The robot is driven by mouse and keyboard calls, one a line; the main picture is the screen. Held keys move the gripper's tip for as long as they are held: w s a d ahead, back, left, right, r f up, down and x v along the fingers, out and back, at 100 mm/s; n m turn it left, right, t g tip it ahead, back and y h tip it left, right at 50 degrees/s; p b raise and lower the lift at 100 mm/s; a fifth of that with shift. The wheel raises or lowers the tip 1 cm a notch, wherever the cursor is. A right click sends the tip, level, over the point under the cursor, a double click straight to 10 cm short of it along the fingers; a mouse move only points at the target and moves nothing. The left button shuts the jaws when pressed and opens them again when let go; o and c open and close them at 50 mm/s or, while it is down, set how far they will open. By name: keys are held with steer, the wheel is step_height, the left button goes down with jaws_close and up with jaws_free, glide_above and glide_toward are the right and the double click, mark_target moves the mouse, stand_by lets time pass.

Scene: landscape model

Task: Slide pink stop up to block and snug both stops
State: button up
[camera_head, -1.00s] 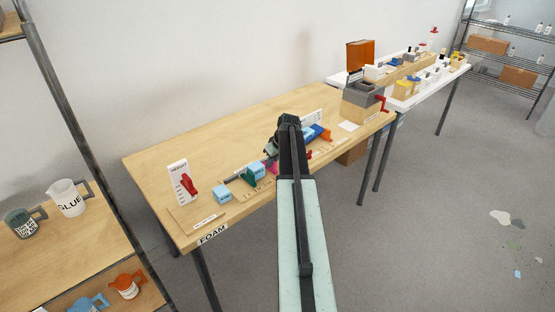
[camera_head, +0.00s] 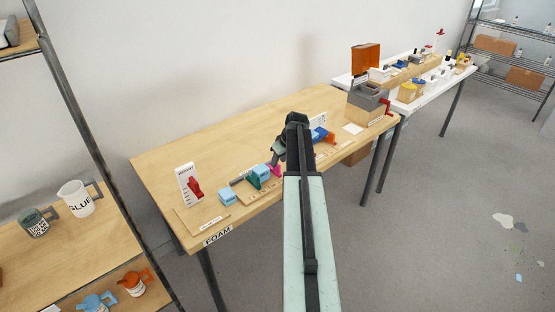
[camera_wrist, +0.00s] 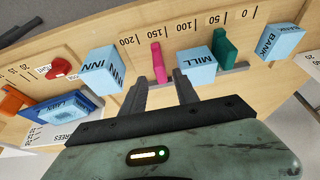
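The pink stop (camera_wrist: 157,62) stands on the ruled track, beside the light blue MILL block (camera_wrist: 196,66), with a narrow gap between them in the wrist view. The green stop (camera_wrist: 222,46) is at the block's other side, close to it. My gripper (camera_wrist: 159,84) is open, its fingers apart with the foot of the pink stop between their tips. In the head view the green stop (camera_head: 255,181), MILL block (camera_head: 262,171) and pink stop (camera_head: 275,170) show left of my gripper (camera_head: 281,155), which partly hides the bench behind it.
The INN block (camera_wrist: 102,70) lies left of the pink stop, and the BANK block (camera_wrist: 283,40) at the far right in the wrist view. A white card with a red slider (camera_head: 190,184) stands at the bench's left end. A grey box with a crank (camera_head: 368,98) stands at the far end.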

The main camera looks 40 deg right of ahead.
steer(key=p+v, duration=0.2)
steer(key=v, duration=0.2)
steer(key=c, duration=0.7)
steer(key=w+a+m+t+y+b, duration=0.1)
steer(key=a+m, duration=0.1)
steer(key=w+a+r+m+t+y+b, duration=0.1)
steer(key=a+m, duration=0.1)
steer(key=w+a+r+m+t+y+b, duration=0.1)
steer(key=w+a+m+t, duration=0.1)
steer(key=a, duration=0.1)
steer(key=shift+w+a+r+y, duration=0.1)
steer(key=shift+w+y, duration=0.05)
steer(key=shift+y, duration=0.25)
jaws_close()
steer(key=m+t+b, duration=0.1)
steer(key=m+b, duration=0.1)
steer(key=b, duration=0.1)
steer(key=shift+a+t+y, duration=0.15)
steer(key=shift+t+y, duration=0.15)
steer(key=shift+y, duration=0.1)
steer(key=s+d+f+m+t+h+b, duration=0.1)
steer(key=s+d+f+m+t+b, duration=0.85)
steer(key=b, duration=1.45)
steer(key=w, duration=0.1)
steer(key=w+n+g, duration=0.1)
steer(key=w, duration=0.1)
steer(key=w+f+n+g, duration=0.1)
steer(key=w, duration=0.1)
steer(key=shift+w+d, duration=0.15)
steer(key=shift+d, duration=0.25)
